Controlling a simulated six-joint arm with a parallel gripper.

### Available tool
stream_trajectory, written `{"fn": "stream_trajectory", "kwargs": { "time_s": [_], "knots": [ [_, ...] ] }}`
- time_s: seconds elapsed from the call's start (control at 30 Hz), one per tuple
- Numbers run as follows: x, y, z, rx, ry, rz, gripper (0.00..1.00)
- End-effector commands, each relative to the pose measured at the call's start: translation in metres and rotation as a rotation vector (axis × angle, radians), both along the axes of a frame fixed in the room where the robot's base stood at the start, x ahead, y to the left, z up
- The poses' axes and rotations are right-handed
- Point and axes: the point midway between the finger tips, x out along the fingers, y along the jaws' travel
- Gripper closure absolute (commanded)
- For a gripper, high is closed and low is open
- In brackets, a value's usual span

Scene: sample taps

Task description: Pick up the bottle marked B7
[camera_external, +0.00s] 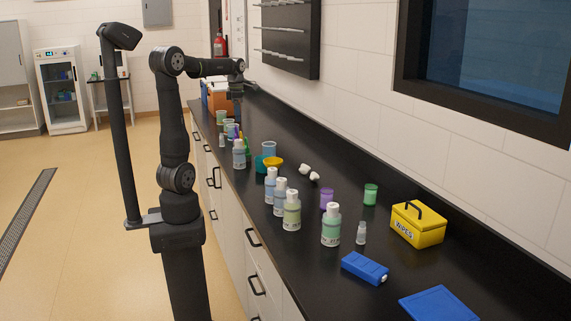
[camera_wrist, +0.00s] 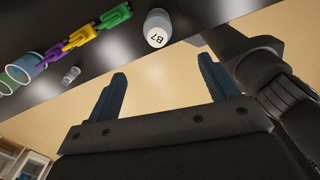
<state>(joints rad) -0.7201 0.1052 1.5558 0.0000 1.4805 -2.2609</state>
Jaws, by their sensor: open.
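The bottle marked B7 (camera_wrist: 157,30) shows in the wrist view from above, with a white cap bearing the black mark "B7". It stands on the black bench near the edge, beyond my fingertips. In the external view it appears to be the white-capped bottle (camera_external: 239,155) beside the coloured clips, though its mark is unreadable there. My gripper (camera_wrist: 162,68) is open and empty, its two dark blue fingers apart, with the bottle ahead of the gap. In the external view my gripper (camera_external: 237,93) hangs above the far part of the bench, and its fingers are too small to read.
Green, yellow and purple clips (camera_wrist: 82,38) lie left of the bottle, with cups (camera_wrist: 25,67) and a small vial (camera_wrist: 71,75) beyond. Several other capped bottles (camera_external: 291,212), a yellow wipes box (camera_external: 417,227) and a blue box (camera_external: 364,268) stand nearer on the bench.

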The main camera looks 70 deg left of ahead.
Motion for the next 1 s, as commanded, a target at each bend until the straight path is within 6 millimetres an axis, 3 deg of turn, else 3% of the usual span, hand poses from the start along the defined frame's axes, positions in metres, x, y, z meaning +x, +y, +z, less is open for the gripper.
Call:
{"fn": "stream_trajectory", "kwargs": {
  "time_s": [0.6, 0.8, 1.0],
  "knots": [
    [-0.002, 0.0, -0.009, -0.001, 0.0, -1.23, 0.21],
    [-0.002, 0.0, -0.011, 0.0, 0.0, -1.498, 0.21],
    [-0.003, 0.0, -0.018, -0.002, 0.0, -1.583, 0.21]
  ]
}}
